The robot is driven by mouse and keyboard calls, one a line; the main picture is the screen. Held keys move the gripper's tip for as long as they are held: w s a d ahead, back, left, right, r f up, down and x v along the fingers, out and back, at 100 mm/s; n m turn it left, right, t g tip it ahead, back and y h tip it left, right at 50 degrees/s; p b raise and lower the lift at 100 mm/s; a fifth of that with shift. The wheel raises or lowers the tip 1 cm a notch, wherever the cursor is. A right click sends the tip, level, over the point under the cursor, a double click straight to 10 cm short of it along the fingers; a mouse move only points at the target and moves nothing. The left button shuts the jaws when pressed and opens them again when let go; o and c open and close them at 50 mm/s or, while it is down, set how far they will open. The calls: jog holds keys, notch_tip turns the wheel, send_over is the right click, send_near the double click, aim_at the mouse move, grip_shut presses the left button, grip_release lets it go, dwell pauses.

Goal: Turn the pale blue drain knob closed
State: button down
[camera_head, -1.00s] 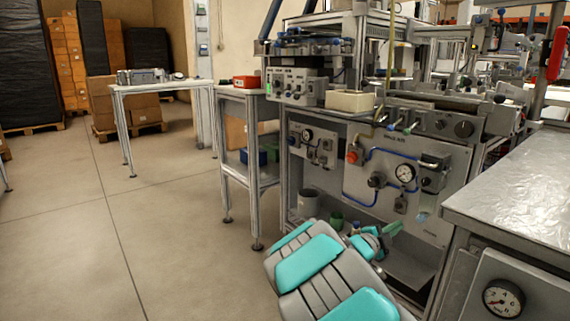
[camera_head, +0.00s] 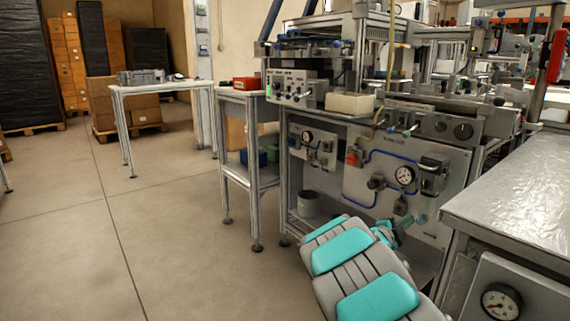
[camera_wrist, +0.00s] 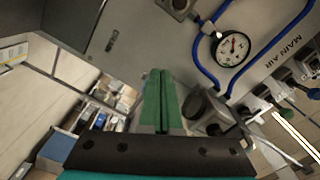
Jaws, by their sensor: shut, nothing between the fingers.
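The pale blue drain knob (camera_head: 421,219) shows small under the filter unit (camera_head: 432,178) on the right part of the grey air panel. My gripper (camera_head: 409,222) is just left of the knob in the head view, partly hidden by my arm. Whether it touches the knob I cannot tell. In the wrist view my gripper's green fingers (camera_wrist: 161,76) are pressed together with nothing between them. A dark round fitting (camera_wrist: 205,110) is right of the fingers there. I cannot make out the knob in the wrist view.
A pressure gauge (camera_head: 404,175) and blue hoses are on the panel above my gripper. A metal-topped bench (camera_head: 520,190) stands close on the right. A grey bucket (camera_head: 308,204) is on the lower shelf. The floor (camera_head: 180,240) at left is clear.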

jog(key=shift+s+d+b, duration=0.15)
jog(key=shift+s+b, duration=0.05)
jog(key=shift+b, duration=0.15)
dwell(0.7)
jog(key=shift+s+d+f+b, duration=0.25)
jog(key=shift+f+b, duration=0.35)
jog(key=shift+b, duration=1.2)
jog(key=shift+a, duration=0.1)
jog(key=b+v, duration=0.1)
jog(key=v, duration=0.5)
jog(key=shift+w+a+f, duration=0.2)
jog(key=shift+w, duration=0.05)
